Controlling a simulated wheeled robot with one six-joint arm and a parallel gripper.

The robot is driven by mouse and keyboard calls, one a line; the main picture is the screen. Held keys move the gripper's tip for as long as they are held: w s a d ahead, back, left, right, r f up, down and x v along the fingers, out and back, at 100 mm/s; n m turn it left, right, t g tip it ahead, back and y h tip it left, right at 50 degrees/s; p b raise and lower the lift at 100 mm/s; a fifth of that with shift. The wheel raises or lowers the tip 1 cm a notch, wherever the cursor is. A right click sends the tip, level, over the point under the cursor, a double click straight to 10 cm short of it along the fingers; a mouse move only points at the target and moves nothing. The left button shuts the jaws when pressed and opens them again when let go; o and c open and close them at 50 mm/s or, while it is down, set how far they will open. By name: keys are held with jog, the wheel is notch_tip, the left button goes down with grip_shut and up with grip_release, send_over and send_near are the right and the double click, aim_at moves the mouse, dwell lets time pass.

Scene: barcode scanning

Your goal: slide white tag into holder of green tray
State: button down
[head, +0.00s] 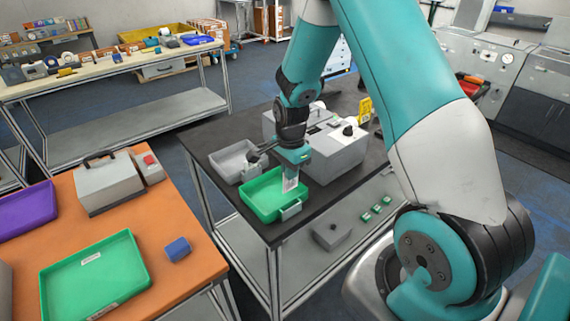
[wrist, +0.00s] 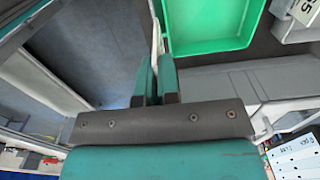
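The green tray (head: 262,208) sits on the black table, and it also shows in the wrist view (wrist: 210,47). A pale holder (head: 291,211) is on its front right wall. My gripper (head: 291,165) points down above the tray and is shut on the white tag (head: 290,184). The tag hangs upright below the fingers, above and behind the holder in the head view. In the wrist view the tag (wrist: 157,32) is seen nearly edge-on between the fingertips (wrist: 156,70). I cannot make out the holder in the wrist view.
A grey tray (head: 233,160) stands left of the green tray, and a large grey box (head: 335,155) stands behind right. Another green tray (head: 95,280), a purple tray (head: 25,208) and a blue block (head: 178,249) are on the orange table. Black tabletop is bare at front right.

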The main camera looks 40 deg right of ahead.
jog(key=shift+f+b, duration=2.8)
jog(key=shift+f, duration=1.1)
jog(key=c, duration=1.3)
grip_release()
jog(key=shift+o, duration=0.2)
jog(key=shift+r, duration=0.1)
notch_tip(320, 180, up, 17)
jog(key=b, duration=0.2)
jog(key=shift+r+b, duration=0.15)
jog(key=shift+b, duration=0.15)
jog(key=shift+s, duration=0.1)
jog(key=s+a+r+n+y, duration=0.2)
jog(key=s+a+n, duration=0.9)
jog(key=n, duration=0.1)
jog(key=s+a+r+n+y, duration=0.2)
jog(key=s+a+r+n, duration=0.1)
jog(key=s+a+n, duration=0.8)
jog(key=shift+a+n, duration=0.15)
jog(key=shift+n, duration=0.55)
